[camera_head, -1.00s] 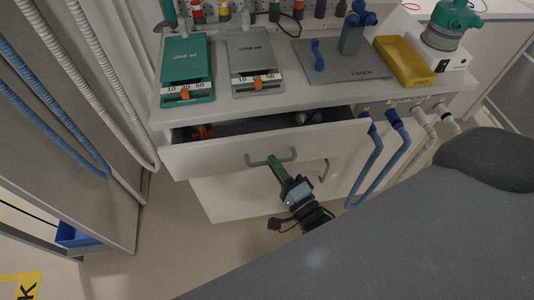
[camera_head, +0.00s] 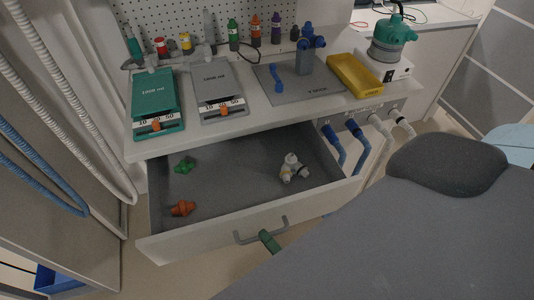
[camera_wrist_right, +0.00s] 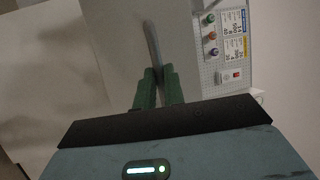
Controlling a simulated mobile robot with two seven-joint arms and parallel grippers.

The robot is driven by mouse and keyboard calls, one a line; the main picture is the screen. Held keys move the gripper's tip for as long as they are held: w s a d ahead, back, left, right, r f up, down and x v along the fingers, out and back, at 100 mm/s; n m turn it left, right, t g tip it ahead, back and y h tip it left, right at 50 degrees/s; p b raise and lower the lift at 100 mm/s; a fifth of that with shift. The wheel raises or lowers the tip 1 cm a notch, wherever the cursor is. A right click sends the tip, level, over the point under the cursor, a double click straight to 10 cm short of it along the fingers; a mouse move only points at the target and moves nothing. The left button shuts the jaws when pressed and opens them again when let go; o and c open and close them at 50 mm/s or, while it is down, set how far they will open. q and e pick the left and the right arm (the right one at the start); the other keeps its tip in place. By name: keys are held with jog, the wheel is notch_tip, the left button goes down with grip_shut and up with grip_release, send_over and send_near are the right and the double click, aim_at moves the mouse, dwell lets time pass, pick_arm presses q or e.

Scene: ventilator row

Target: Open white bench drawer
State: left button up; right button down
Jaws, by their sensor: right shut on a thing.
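The white bench drawer (camera_head: 190,239) is pulled well out from the white bench (camera_head: 290,108), and its grey inside shows. Its grey bar handle (camera_head: 262,232) is on the front panel. My right gripper (camera_head: 269,240) has its green fingers at the handle; in the right wrist view the fingers (camera_wrist_right: 156,82) are shut on the grey handle bar (camera_wrist_right: 152,45). The rest of my right arm is hidden below the grey surface in the head view. My left gripper is not in view.
The drawer holds an orange fitting (camera_head: 183,208), a green fitting (camera_head: 185,166) and white fittings (camera_head: 293,168). A grey padded surface (camera_head: 430,225) fills the lower right. Blue hoses (camera_head: 358,150) hang right of the drawer. A grey cabinet with hoses stands left.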

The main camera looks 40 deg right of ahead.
dwell(0.3)
jog(key=c, duration=1.5)
grip_release()
jog(key=shift+s, duration=0.1)
jog(key=a+b+v, duration=0.1)
jog(key=v, duration=0.6)
jog(key=shift+s+d, duration=0.3)
jog(key=shift+d, duration=0.25)
jog(key=shift+f, duration=0.1)
